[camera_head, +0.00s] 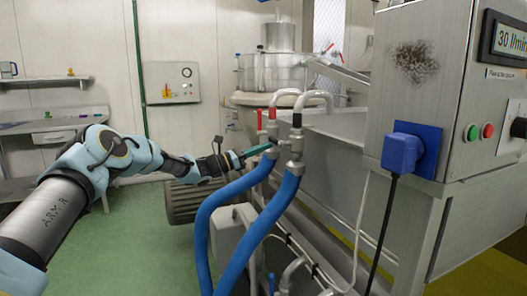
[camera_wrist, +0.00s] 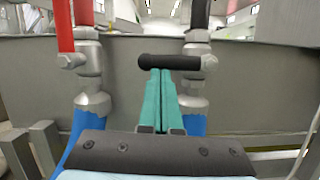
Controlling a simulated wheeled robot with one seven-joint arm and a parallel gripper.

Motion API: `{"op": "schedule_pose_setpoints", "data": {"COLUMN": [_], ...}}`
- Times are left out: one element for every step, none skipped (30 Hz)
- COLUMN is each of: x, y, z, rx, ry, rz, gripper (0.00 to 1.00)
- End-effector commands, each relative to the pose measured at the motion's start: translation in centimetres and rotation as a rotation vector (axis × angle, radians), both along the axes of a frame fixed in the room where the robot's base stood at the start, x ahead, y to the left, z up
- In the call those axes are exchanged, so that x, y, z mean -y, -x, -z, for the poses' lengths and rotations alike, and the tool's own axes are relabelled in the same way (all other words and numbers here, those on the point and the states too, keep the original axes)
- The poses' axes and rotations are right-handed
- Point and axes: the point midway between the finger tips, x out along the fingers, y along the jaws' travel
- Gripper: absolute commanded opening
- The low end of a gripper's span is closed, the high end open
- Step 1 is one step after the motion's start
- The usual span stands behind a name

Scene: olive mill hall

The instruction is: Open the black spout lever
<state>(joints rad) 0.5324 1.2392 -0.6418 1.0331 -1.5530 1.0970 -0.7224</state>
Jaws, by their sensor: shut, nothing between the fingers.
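The black spout lever (camera_wrist: 168,62) lies level in the wrist view, reaching left from the metal valve (camera_wrist: 196,66) of the black-banded spout (camera_head: 297,121). My gripper (camera_wrist: 160,72) is shut and empty. Its teal fingertips are at the underside of the lever's grip in the wrist view; I cannot tell whether they touch it. In the head view my gripper (camera_head: 270,147) reaches in from the left to the valves, where the lever is small and hard to make out. The red spout lever (camera_wrist: 64,26) stands upright on the left valve (camera_wrist: 90,60).
Blue hoses (camera_head: 262,222) run down from both valves. A steel cabinet (camera_head: 415,85) with a blue plug (camera_head: 402,152) and hanging black cable stands at right. A grey motor (camera_head: 190,200) sits low behind my gripper. Green floor (camera_head: 120,245) is open at left.

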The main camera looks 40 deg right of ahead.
Motion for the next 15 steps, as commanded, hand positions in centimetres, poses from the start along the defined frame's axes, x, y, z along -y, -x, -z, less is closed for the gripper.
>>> {"op": "schedule_pose_setpoints", "data": {"x": [0.01, 0.0, 0.01, 0.01, 0.01, 0.02, 0.02, 0.02, 0.02, 0.03, 0.04, 0.03, 0.04, 0.04, 0.05], "y": [-0.03, -0.04, -0.06, -0.06, -0.07, -0.09, -0.11, -0.12, -0.13, -0.14, -0.16, -0.18, -0.18, -0.19, -0.2], "z": [-0.01, -0.04, -0.08, -0.12, -0.13, -0.18, -0.21, -0.24, -0.28, -0.31, -0.35, -0.39, -0.43, -0.46, -0.51], "rx": [0.006, 0.01, 0.015, 0.019, 0.024, 0.029, 0.034, 0.039, 0.046, 0.052, 0.057, 0.063, 0.069, 0.074, 0.083], "ry": [0.004, 0.005, 0.007, 0.008, 0.01, 0.013, 0.014, 0.016, 0.019, 0.02, 0.023, 0.026, 0.028, 0.03, 0.033], "rz": [0.0, -0.001, 0.0, -0.001, -0.001, -0.001, -0.001, -0.001, -0.001, 0.0, -0.001, -0.001, -0.001, -0.001, 0.0], "gripper": [0.0, 0.0, 0.0, 0.0, 0.0, 0.0, 0.0, 0.0, 0.0, 0.0, 0.0, 0.0, 0.0, 0.0, 0.0]}}
